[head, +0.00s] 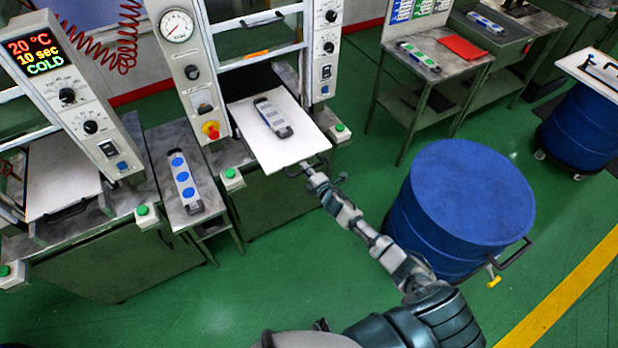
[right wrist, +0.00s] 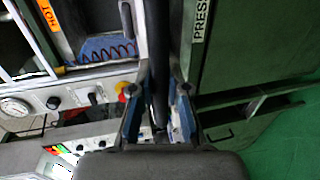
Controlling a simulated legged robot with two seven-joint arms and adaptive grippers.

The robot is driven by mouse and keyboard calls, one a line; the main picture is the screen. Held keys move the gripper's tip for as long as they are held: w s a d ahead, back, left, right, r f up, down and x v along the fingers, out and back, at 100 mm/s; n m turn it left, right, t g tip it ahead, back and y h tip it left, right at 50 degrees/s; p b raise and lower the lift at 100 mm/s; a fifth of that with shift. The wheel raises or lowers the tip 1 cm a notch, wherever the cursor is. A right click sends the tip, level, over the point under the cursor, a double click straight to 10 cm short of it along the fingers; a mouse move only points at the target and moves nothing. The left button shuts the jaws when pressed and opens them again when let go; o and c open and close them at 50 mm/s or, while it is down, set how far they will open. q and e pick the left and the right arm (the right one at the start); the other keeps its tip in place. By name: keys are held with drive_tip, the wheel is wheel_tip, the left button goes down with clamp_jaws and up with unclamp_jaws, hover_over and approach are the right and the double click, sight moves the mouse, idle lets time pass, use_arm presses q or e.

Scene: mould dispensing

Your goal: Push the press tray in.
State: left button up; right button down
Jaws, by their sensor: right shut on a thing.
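The press tray (head: 262,155) is a white plate, pulled partly out of the middle press. A grey mould (head: 272,117) with dark ends lies on it. My right gripper (head: 310,170) is at the dark handle on the tray's front edge and is shut on it. In the right wrist view, the fingers of my right gripper (right wrist: 158,115) stand on both sides of a dark bar, the handle (right wrist: 158,60). The fingers partly hide the handle. My left gripper is not in view.
The middle press (head: 178,55) has a gauge and a red knob. A side stand with a blue-dotted mould (head: 183,180) is left of it. Another press with a display (head: 42,50) is at far left. A blue drum (head: 465,200) stands close to the right of my right arm.

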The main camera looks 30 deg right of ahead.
drive_tip(key=shift+w+d, duration=0.5)
drive_tip(key=shift+w, duration=0.1)
drive_tip(key=c, duration=1.1)
unclamp_jaws()
drive_tip(key=shift+d, duration=0.1)
drive_tip(key=shift+c, duration=0.2)
drive_tip(key=shift+s, duration=0.5)
drive_tip(key=v, duration=1.1)
drive_tip(key=shift+d+f, duration=0.15)
drive_tip(key=shift+d, duration=0.25)
